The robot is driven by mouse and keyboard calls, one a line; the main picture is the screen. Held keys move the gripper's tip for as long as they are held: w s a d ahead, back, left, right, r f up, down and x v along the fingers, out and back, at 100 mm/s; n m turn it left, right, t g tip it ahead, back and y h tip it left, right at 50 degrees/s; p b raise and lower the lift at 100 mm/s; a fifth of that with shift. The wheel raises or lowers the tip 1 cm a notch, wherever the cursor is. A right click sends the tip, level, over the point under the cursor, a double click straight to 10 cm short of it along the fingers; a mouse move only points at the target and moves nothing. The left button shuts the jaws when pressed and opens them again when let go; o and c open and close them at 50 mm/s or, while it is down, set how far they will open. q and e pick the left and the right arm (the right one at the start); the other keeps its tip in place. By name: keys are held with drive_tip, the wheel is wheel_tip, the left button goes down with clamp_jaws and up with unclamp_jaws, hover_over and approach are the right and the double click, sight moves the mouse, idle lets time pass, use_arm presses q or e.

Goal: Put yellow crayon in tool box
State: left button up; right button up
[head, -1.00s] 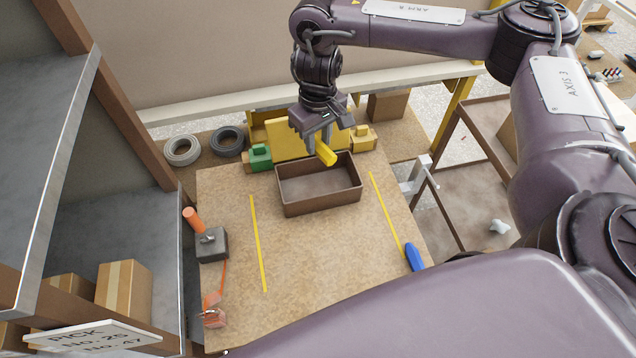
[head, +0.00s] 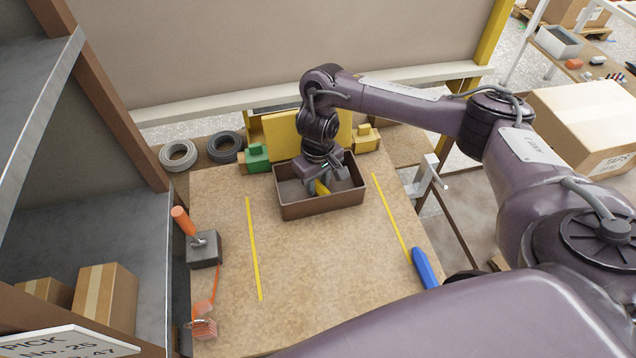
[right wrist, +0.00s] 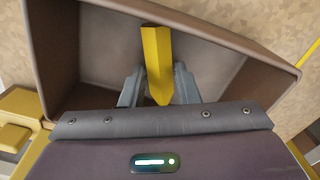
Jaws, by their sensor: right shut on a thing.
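The yellow crayon (head: 321,187) is held in my right gripper (head: 321,184), which is shut on it. In the right wrist view the crayon (right wrist: 157,62) sits between the two grey fingers (right wrist: 158,86), its pointed end toward the wrist. The brown open box (head: 322,208) is on the worktable, and my right gripper is down inside its walls. The box (right wrist: 219,42) surrounds the crayon in the right wrist view. Whether the crayon touches the box floor I cannot tell. My left gripper is not in view.
A green block (head: 257,158) and a yellow block (head: 365,138) stand behind the box. An orange-handled tool on a grey block (head: 203,249) is at the table's left edge, a blue object (head: 424,268) at the right. The table middle (head: 320,265) is clear.

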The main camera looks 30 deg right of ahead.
sight(318, 186)
drive_tip(key=o, duration=1)
drive_tip(key=shift+f, duration=0.1)
wheel_tip(318, 186, up, 12)
drive_tip(key=p, duration=0.4)
drive_tip(key=shift+r, duration=0.2)
drive_tip(key=shift+s, duration=0.1)
